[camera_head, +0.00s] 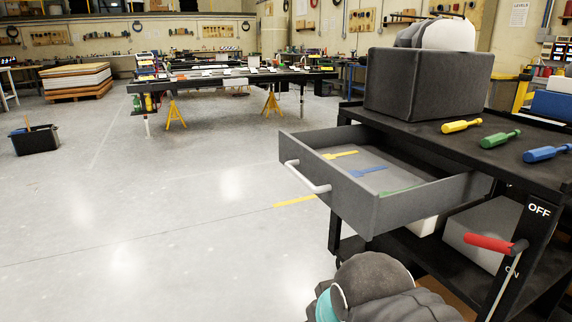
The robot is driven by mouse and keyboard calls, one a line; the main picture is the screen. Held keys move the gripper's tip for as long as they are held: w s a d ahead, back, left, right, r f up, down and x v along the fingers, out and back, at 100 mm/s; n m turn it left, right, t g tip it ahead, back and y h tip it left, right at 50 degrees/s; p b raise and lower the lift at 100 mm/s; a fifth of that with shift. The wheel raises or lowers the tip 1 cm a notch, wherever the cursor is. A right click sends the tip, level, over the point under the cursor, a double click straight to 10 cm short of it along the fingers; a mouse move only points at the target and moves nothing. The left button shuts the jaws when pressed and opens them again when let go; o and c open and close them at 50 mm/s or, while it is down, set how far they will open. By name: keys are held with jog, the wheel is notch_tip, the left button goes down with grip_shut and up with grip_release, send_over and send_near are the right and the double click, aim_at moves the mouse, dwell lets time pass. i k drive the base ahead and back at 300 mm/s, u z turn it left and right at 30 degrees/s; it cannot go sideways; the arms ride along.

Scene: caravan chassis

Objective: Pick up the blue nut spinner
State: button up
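The blue nut spinner (547,154) lies on the black top of the cart (450,153) at the right of the view. It is the rightmost of three spinners in a row. The green nut spinner (500,138) lies to its left, and the yellow nut spinner (462,126) is further left. They lie apart from each other. A rounded dark grey and teal part at the bottom centre looks like my arm. My gripper's fingers are not in view, so nothing shows whether it holds anything.
A grey drawer (335,197) stands open, with flat yellow, blue and green tool shapes on its floor. A dark box (427,84) stands behind the spinners. A red-handled lever (490,244) sits below, by OFF and ON labels. Open floor (150,220) lies left.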

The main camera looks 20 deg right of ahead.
aim_at(546, 153)
jog(key=u, duration=1.9)
jog(key=k, duration=1.55)
jog(key=z, duration=1.6)
